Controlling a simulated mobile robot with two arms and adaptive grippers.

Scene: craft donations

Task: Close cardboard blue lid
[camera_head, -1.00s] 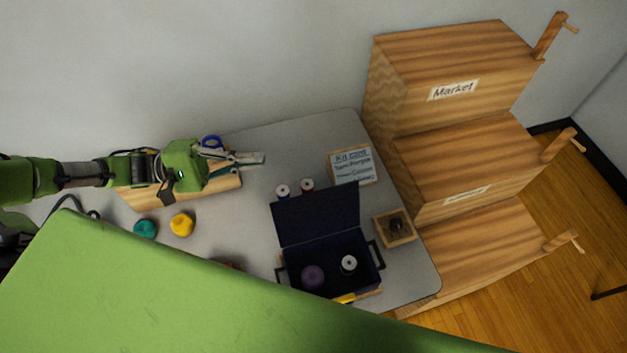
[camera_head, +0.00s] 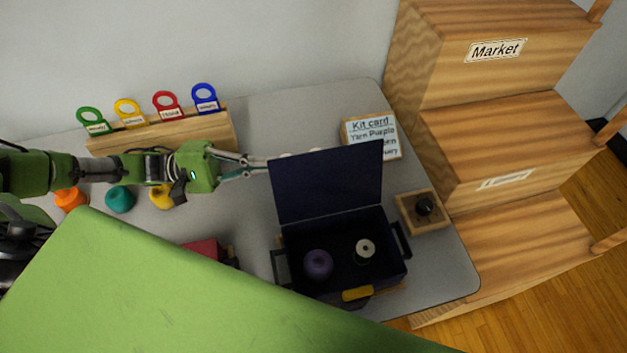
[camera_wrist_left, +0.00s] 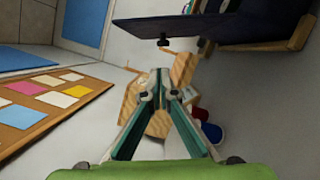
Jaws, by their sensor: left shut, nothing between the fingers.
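The dark blue box (camera_head: 290,245) stands on the grey table with its lid (camera_head: 325,182) raised upright at the back. Inside lie a purple yarn ball (camera_head: 318,263) and a white-topped spool (camera_head: 365,248). A yellow latch (camera_head: 357,294) is on the front. My left gripper (camera_head: 264,166) is shut and empty, its tips by the upper left edge of the lid; I cannot tell whether they touch. My right gripper is not in view.
A wooden rack with coloured ring tags (camera_head: 165,135) stands behind my left arm. Yarn balls, orange (camera_head: 71,199), teal (camera_head: 120,199) and yellow (camera_head: 161,196), lie left. A kit card (camera_head: 372,135) and small wooden box (camera_head: 423,211) stand right. Wooden Market steps (camera_head: 500,140) border the table.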

